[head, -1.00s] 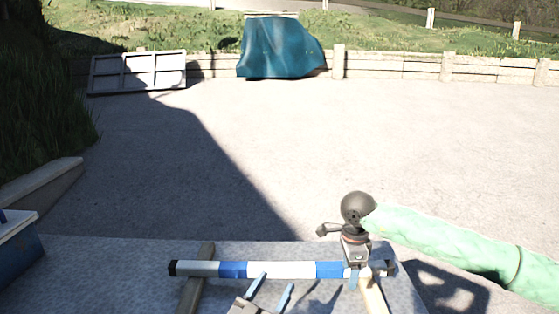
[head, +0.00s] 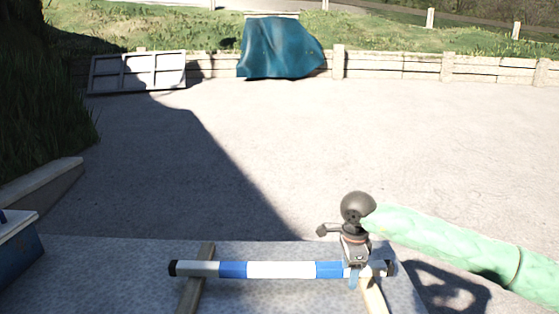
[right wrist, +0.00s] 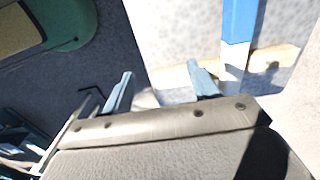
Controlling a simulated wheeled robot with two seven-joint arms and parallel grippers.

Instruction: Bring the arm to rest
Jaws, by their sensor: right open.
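My right gripper (right wrist: 160,88) is open and empty in the right wrist view, its two blue-grey fingers well apart. A blue-and-white striped bar (head: 280,270) with black ends lies across two wooden strips on the grey speckled tabletop (head: 110,270). Part of the striped bar (right wrist: 238,25) and a wooden strip (right wrist: 275,58) show just beyond my right fingers in the wrist view. No contact with the fingers can be made out. My left gripper is in neither view.
A blue bin (head: 18,250) is at the left edge. Paved ground beyond the table is open up to a low wooden wall (head: 400,66).

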